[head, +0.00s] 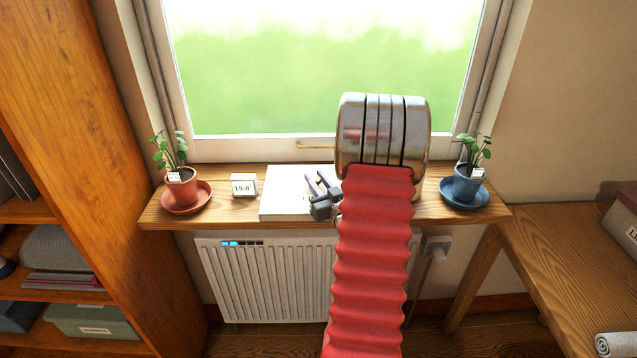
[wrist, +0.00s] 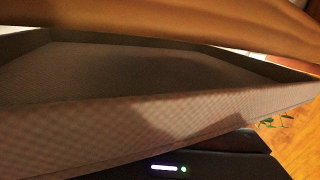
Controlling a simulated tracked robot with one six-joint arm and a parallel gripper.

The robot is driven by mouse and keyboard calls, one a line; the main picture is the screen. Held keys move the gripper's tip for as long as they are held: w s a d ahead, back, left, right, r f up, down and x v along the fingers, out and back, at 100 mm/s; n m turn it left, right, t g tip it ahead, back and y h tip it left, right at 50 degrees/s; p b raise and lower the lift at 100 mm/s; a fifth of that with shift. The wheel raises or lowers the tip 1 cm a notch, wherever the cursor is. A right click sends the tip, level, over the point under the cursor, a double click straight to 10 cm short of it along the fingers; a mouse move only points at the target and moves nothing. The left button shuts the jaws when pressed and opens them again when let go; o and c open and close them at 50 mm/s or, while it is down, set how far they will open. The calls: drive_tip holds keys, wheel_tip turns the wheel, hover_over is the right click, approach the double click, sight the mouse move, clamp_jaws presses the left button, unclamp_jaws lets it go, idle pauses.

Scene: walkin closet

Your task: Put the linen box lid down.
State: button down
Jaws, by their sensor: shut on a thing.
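My gripper (head: 322,194) shows in part in the head view, as dark grey pieces left of my arm above the wooden sill. It is shut on the linen box lid. In the wrist view the lid (wrist: 110,128) fills the middle, a shallow grey-brown woven tray shape with its hollow side partly visible. In the head view a flat pale panel (head: 288,190) lies against my gripper; I cannot tell for sure that it is the same lid. The labelled linen-coloured box (head: 622,232) stands on the right bench, cut off by the picture edge.
The sill (head: 225,212) holds an orange plant pot (head: 181,192), a small white display (head: 244,185) and a blue plant pot (head: 467,187). A radiator (head: 265,285) is below. The right bench (head: 555,260) has bare wood left of the box and a rolled cloth (head: 614,345).

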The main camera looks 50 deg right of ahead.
drive_tip(key=shift+f, duration=0.65)
drive_tip(key=shift+f, duration=0.1)
drive_tip(key=c, duration=1.5)
unclamp_jaws()
drive_tip(key=v, duration=1.2)
drive_tip(key=shift+w, duration=0.1)
